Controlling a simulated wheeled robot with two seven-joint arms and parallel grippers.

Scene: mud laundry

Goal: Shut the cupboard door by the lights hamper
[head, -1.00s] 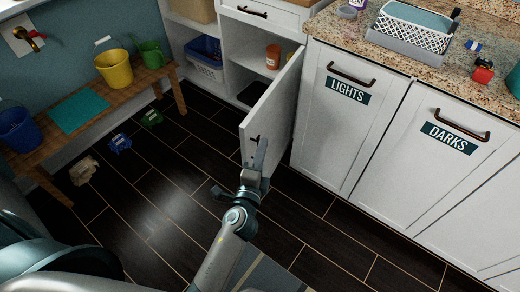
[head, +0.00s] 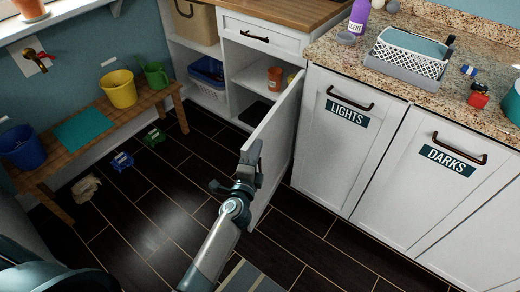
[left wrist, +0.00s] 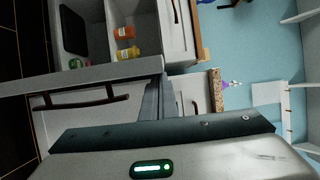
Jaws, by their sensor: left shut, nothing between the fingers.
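The cupboard door (head: 280,143) beside the lights hamper (head: 337,140) is white and stands wide open, its free edge toward me. Its top edge and outer face show in the head view. My left gripper (head: 252,155) is shut and empty, close to the outer face near the free edge. In the left wrist view the shut fingers (left wrist: 161,100) point toward the cupboard, and the door's edge (left wrist: 90,75) runs across the picture. A dark bar handle (left wrist: 80,100) shows below that edge. I cannot tell whether the gripper touches the door. My right gripper is not in view.
The open cupboard holds an orange bottle (head: 274,78). The darks hamper (head: 440,180) stands right of the lights hamper. A wooden bench (head: 60,160) with buckets is at the left. Dark floor (head: 170,200) left of the door is mostly clear.

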